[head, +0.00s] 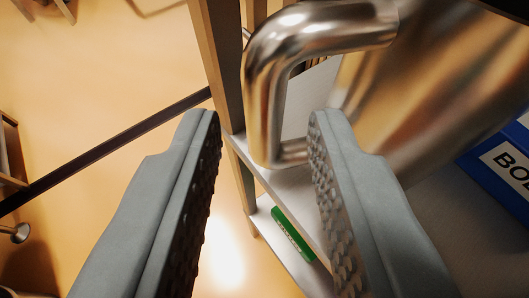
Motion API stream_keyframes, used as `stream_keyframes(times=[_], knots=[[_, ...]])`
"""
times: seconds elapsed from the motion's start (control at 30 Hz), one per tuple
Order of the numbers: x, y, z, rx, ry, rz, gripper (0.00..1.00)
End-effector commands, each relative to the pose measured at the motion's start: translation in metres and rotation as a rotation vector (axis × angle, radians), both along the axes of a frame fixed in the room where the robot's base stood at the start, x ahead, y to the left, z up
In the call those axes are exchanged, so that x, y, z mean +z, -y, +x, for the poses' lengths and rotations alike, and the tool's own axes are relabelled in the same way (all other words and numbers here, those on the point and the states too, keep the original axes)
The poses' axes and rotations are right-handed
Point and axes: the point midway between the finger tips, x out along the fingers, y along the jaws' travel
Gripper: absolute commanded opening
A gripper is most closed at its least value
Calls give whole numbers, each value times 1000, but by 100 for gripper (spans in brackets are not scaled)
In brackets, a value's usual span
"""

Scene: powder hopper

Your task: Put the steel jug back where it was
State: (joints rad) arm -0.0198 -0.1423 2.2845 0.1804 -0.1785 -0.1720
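The steel jug (430,95) fills the upper right of the head view, shiny and upright-looking, cut off by the frame edge. Its thick looped handle (265,85) points left toward my gripper. It appears to stand on a grey shelf (440,215). My gripper (262,120) is open, with its two grey textured fingers spread wide. The handle lies ahead of the fingertips, around the gap between them. No contact with the fingers is visible. The jug's base is partly hidden by the right finger.
A blue box with a white label (505,165) stands on the shelf at the right. A wooden shelf post (218,60) rises just left of the handle. A green object (293,234) lies on a lower shelf. Open orange floor (100,90) spreads at the left, crossed by a dark strip.

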Motion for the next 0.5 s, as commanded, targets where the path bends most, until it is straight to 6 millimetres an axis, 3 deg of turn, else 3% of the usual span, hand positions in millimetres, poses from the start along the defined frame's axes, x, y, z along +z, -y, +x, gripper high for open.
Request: stream_keyframes(times=[0.2,0.5], knots=[[11,0,-25,0,2,1,29],[17,-1,-39,0,1,0,29]])
